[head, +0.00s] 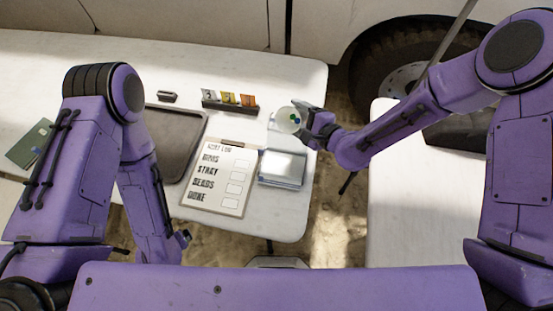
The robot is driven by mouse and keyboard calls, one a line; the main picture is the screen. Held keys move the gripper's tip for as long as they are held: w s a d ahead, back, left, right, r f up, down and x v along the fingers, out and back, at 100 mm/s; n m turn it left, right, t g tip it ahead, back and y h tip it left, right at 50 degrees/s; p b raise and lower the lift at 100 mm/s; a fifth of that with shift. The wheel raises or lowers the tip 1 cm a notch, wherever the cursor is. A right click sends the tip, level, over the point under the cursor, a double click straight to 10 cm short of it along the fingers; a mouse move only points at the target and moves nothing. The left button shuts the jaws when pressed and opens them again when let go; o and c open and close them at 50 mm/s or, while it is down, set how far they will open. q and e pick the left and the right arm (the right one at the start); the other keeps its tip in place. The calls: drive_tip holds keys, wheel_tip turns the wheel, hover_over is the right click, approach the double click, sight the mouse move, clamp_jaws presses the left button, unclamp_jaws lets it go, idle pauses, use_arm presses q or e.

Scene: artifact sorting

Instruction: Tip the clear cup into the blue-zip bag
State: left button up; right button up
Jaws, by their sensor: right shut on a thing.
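My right gripper (303,118) is shut on the clear cup (288,121), near the right end of the white table. Small blue and green pieces show inside the cup. The cup seems to be held above the table, but its exact tilt is hard to tell. A pale, clear-looking flat thing with blue at its edges (282,168) lies just below the cup in the picture; I cannot tell if it is the blue-zip bag. Another pale patch shows partly behind the cup. My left gripper (183,240) is low, by the table's front edge, its fingers too small to read.
A checklist board (220,178) lies left of the pale flat thing. A dark tray (172,140) is further left. A small rack with coloured cards (230,103) stands behind the board. A green book (30,145) is at far left. A gap separates the right-hand table (400,200).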

drive_tip(key=shift+a+f, duration=0.15)
drive_tip(key=shift+s+b, duration=0.1)
drive_tip(key=shift+b, duration=0.2)
drive_tip(key=shift+f+n, duration=0.1)
drive_tip(key=shift+n, duration=0.2)
drive_tip(key=shift+t+b, duration=0.4)
drive_tip(key=shift+b, duration=0.05)
drive_tip(key=shift+f+b, duration=0.1)
drive_tip(key=shift+b, duration=0.2)
drive_tip(key=shift+n, duration=0.3)
drive_tip(key=shift+r, duration=0.2)
drive_tip(key=shift+s+t, duration=0.1)
drive_tip(key=shift+t, duration=0.2)
